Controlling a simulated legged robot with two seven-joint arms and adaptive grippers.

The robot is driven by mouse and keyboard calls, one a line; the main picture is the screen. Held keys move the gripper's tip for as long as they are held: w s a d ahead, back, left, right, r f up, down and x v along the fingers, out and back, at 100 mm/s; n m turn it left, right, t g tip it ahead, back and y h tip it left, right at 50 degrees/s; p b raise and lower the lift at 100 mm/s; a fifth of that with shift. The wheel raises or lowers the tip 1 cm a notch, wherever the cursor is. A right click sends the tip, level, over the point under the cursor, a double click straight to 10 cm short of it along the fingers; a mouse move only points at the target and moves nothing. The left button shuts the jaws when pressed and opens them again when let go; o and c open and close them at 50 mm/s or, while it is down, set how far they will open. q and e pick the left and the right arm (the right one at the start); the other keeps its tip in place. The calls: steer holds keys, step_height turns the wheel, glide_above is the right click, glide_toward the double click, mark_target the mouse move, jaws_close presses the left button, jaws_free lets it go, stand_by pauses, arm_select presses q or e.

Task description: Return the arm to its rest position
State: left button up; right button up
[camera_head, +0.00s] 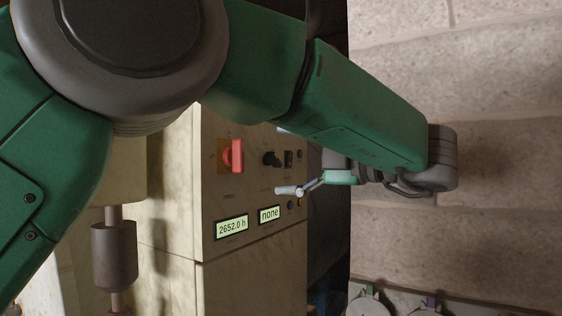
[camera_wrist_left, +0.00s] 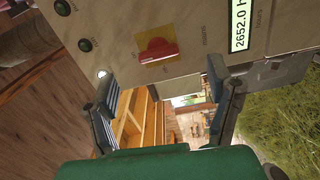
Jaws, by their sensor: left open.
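My left arm (camera_head: 360,105), green with grey joints, comes in from the upper left and spans the head view. My left gripper (camera_head: 300,189) is in front of the control cabinet (camera_head: 205,255), close to its panel. In the left wrist view the two fingers of the gripper (camera_wrist_left: 162,85) stand well apart with nothing between them. A red rotary switch (camera_head: 233,156) is on the panel, left of the gripper; it also shows in the left wrist view (camera_wrist_left: 157,50) above the fingers, apart from them. My right gripper is not in view.
The panel has a display reading 2652.0 h (camera_head: 231,227), another reading "none" (camera_head: 269,214), and a black knob (camera_head: 270,159). A brown cylinder (camera_head: 114,255) on a rod stands left of the cabinet. Pale stone paving (camera_head: 480,200) lies open at right.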

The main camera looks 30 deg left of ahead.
arm_select(q)
steer(key=w+a+f+m+t+h+b, duration=0.1)
steer(key=w+f+m+t, duration=0.35)
steer(key=f, duration=0.25)
steer(key=w+a+f+m+t, duration=0.2)
steer(key=w+f+m+t, duration=0.1)
steer(key=f+m, duration=0.3)
steer(key=w+a+f+m+t+h+b, duration=0.1)
steer(key=w+f+m+t, duration=0.25)
steer(key=f, duration=0.45)
steer(key=s+f+m+t+h+b, duration=0.15)
steer(key=f+m+h, duration=0.4)
steer(key=f, duration=0.75)
steer(key=s+f+m+g+h, duration=0.15)
steer(key=f+m+h, duration=0.35)
steer(key=f, duration=0.9)
steer(key=s+f+m+g+h+b, duration=0.1)
steer(key=s+f+m+g+h, duration=0.45)
steer(key=s+f, duration=1.05)
steer(key=s+a+f+m+g, duration=0.1)
steer(key=s+f+m+g, duration=0.1)
steer(key=s, duration=0.9)
steer(key=s+f+m+g+b, duration=0.1)
steer(key=s+f+g, duration=0.3)
steer(key=s, duration=0.7)
step_height(320, 180, down, 3)
steer(key=shift+s+a+r+m, duration=0.15)
steer(key=shift+s+a+m, duration=0.2)
steer(key=shift+m, duration=0.55)
